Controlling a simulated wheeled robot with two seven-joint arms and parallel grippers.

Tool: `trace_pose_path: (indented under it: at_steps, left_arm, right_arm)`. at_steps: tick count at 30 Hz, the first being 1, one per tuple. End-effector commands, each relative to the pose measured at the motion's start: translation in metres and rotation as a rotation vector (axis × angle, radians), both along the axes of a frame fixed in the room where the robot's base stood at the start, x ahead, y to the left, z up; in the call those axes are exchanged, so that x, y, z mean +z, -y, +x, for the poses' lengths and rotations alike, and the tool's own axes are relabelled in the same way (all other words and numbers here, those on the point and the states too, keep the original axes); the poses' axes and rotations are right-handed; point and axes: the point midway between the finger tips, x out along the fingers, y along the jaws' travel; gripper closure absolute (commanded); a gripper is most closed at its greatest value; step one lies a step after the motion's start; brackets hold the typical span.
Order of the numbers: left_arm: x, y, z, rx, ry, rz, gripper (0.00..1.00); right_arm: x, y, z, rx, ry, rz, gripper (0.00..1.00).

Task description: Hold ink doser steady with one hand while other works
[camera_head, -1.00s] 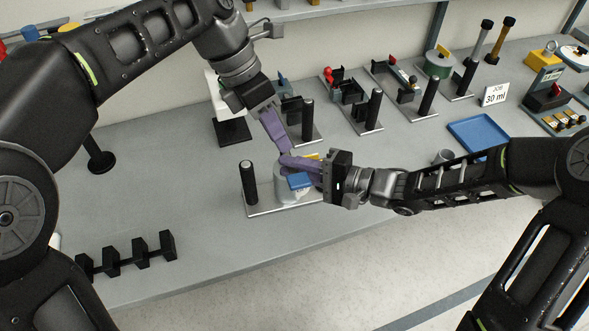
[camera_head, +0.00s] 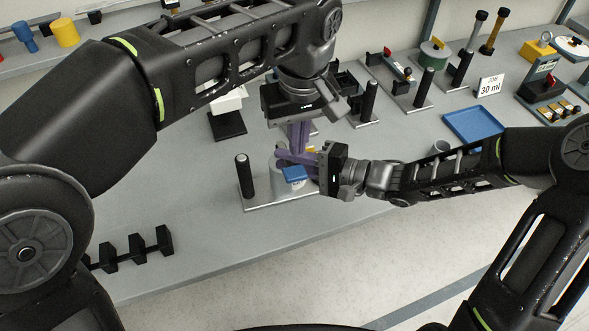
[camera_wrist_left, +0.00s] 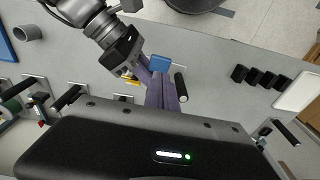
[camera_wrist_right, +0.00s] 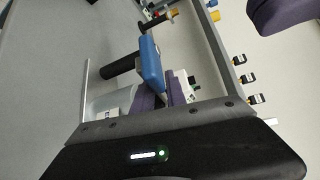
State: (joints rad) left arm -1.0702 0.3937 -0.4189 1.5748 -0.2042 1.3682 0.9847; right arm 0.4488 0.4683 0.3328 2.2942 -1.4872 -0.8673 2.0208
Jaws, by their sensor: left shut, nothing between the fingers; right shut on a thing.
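The ink doser seems to be the pale cylinder (camera_head: 280,160) with a blue part (camera_head: 294,174) on a metal base plate (camera_head: 265,204). A black post (camera_head: 245,177) stands at its left. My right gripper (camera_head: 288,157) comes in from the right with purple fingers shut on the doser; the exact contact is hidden. In the right wrist view the blue part (camera_wrist_right: 151,63) is close to its fingers. My left gripper (camera_head: 299,143) points down just above and behind the doser, its purple fingers shut and empty. The left wrist view shows the blue part (camera_wrist_left: 160,64) just past its fingertips.
A blue tray (camera_head: 473,124), a "30 ml" card (camera_head: 490,86) and a grey cup (camera_head: 440,147) are to the right. Several stations with black posts (camera_head: 369,102) line the back. Black blocks (camera_head: 136,248) stand front left.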

Motion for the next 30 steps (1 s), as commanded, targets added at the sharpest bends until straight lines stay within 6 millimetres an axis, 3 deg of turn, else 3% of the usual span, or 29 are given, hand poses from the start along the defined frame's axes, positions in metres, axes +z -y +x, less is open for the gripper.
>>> trace_pose_path:
  at_steps: [14, 30]
  left_arm:
    - [-0.006, 0.0, 0.001, 0.0, -0.002, -0.001, 1.0]
    - [-0.061, -0.002, 0.006, 0.0, -0.002, 0.0, 1.0]
  right_arm:
    - [0.0, -0.001, 0.0, 0.002, 0.0, 0.001, 1.0]
    - [0.001, -0.001, -0.001, 0.003, 0.0, 0.002, 1.0]
